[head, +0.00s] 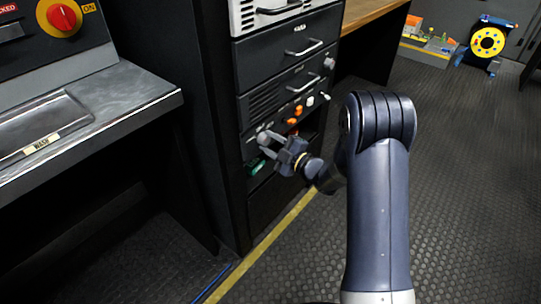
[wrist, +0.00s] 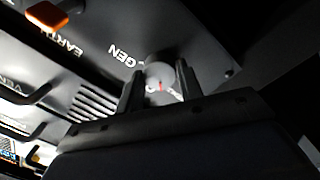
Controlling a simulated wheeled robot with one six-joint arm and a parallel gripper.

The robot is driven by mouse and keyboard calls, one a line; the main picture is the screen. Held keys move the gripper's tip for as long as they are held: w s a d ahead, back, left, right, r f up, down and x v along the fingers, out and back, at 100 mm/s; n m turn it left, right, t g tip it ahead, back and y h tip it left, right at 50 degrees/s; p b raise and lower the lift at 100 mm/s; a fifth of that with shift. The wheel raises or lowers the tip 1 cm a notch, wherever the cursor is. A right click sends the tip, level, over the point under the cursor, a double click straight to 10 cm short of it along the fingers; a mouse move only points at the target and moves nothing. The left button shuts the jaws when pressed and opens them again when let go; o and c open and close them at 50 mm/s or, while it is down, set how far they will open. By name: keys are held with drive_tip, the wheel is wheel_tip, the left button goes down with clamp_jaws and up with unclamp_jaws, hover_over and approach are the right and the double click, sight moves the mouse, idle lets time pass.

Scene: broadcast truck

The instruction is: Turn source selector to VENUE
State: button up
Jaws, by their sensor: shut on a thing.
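The source selector, a round grey knob with a red pointer mark (wrist: 158,70), is on the dark rack panel beside the lettering "GEN". My gripper (wrist: 160,76) has one finger on each side of the knob and is shut on it. In the head view the knob (head: 263,136) is on the lower rack panel, with my gripper (head: 264,146) reaching it from the right. The fingers hide part of the knob and some of the lettering around it, so I cannot read its setting. The word VENUE is not fully readable; only "VEN" shows at the wrist view's left.
Orange switches (head: 296,116) sit above the knob, and a green item (head: 257,166) is below it. Drawer handles (head: 304,82) stick out higher on the rack. A console with a red knob (head: 61,17) is at left.

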drive_tip(key=shift+f+n+b, duration=0.2)
drive_tip(key=shift+n+b, duration=1.2)
drive_tip(key=shift+b, duration=0.5)
drive_tip(key=shift+r+n, duration=0.1)
drive_tip(key=shift+n, duration=0.2)
drive_tip(key=o, duration=1)
drive_tip(key=shift+d, duration=0.1)
drive_tip(key=p+v, duration=0.1)
drive_tip(key=v, duration=0.9)
drive_tip(key=shift+s+d+p, duration=0.25)
drive_tip(key=shift+d+p, duration=0.05)
